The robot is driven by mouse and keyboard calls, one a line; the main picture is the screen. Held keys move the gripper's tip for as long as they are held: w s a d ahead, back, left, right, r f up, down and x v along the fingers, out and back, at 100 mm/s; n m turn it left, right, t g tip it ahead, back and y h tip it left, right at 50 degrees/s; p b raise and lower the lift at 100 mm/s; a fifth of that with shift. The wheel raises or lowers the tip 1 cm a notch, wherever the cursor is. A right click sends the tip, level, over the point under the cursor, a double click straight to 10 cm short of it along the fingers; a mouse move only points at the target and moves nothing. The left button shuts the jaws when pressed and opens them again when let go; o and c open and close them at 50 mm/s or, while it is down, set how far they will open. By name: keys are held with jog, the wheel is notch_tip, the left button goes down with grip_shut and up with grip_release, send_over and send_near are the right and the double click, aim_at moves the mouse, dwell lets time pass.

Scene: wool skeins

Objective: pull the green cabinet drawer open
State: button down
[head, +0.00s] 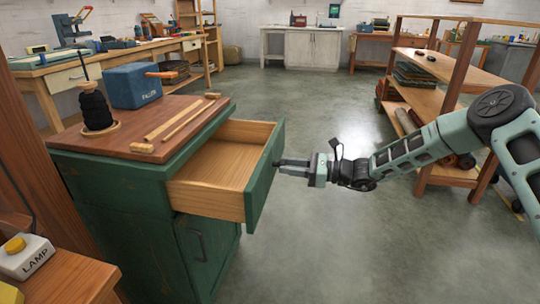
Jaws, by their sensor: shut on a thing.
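The green cabinet (125,215) stands at the left of the head view with a wooden top. Its drawer (207,195) is pulled out to the right, and the bare wooden inside shows empty. The drawer's green front panel (262,182) faces right, toward my arm. My gripper (280,163) reaches in from the right and its fingers meet the outer side of this panel near its upper edge. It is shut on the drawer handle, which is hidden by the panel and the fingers.
On the cabinet top are a dark wool skein on a spindle (95,108), a blue box (133,86) and wooden sticks (172,118). A lamp button box (25,257) is at lower left. Shelving (445,157) stands behind my arm. The floor (310,230) before the drawer is clear.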

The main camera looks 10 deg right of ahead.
jog(key=shift+v, duration=0.95)
jog(key=c, duration=1)
grip_release()
jog(key=shift+o, duration=0.2)
jog(key=p+v, duration=0.3)
jog(key=v, duration=1.4)
jog(key=shift+d, duration=0.15)
jog(key=shift+r, duration=0.1)
